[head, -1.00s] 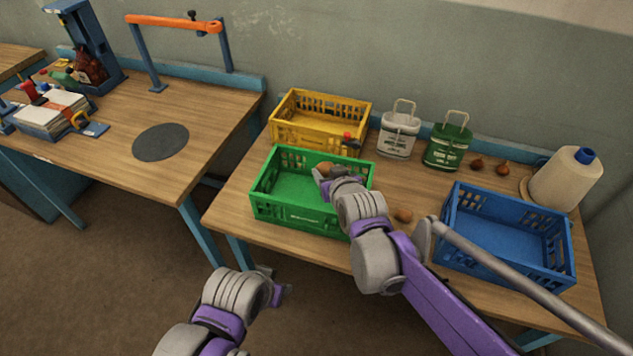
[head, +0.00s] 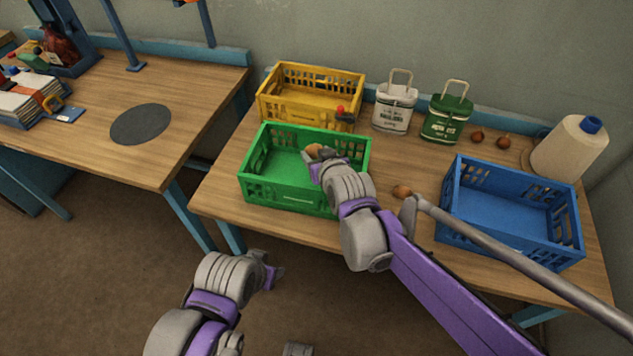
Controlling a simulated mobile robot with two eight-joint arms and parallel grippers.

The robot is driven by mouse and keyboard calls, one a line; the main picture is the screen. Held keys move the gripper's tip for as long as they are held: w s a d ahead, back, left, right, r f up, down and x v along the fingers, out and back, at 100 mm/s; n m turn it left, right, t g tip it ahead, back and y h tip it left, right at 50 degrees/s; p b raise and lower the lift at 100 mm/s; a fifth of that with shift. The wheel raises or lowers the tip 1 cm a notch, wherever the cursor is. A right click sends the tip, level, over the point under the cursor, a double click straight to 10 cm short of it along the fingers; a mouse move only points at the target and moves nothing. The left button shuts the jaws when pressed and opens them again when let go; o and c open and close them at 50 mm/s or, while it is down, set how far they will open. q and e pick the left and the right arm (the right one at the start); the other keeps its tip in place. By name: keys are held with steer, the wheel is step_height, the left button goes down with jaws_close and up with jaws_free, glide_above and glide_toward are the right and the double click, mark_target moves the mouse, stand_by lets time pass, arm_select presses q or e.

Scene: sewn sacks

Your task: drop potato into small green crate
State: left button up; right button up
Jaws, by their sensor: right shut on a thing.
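The small green crate (head: 290,196) stands on the right-hand table, near its front left edge. My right gripper (head: 320,158) is shut on a brown potato (head: 314,150) over the right part of this crate. The gripper hides part of the potato, and I cannot tell how far it is above the crate floor. The visible crate floor is bare. My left gripper (head: 274,274) is low in front of the table, away from the crate; its jaws are too unclear to read.
A yellow crate (head: 300,111) stands behind the green one, and a blue crate (head: 515,216) at the right.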

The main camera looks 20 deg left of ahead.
steer(key=shift+f, duration=0.15)
steer(key=o, duration=1.4)
steer(key=p+v, duration=0.1)
steer(key=v, duration=0.9)
steer(key=shift+s+d, duration=0.2)
steer(key=shift+s, duration=0.05)
steer(key=s+d+f+m+g+h+p, duration=0.1)
steer(key=s+d+f+m+h, duration=0.1)
steer(key=s+d, duration=0.3)
steer(key=s+d+f+m+g+h+p, duration=0.2)
steer(key=s+d, duration=0.4)
steer(key=d, duration=0.6)
steer(key=s+d+f+m+g+h+p, duration=0.2)
steer(key=s+d, duration=0.4)
steer(key=d, duration=0.3)
steer(key=shift+s+d, duration=0.2)
steer(key=shift+d, duration=0.05)
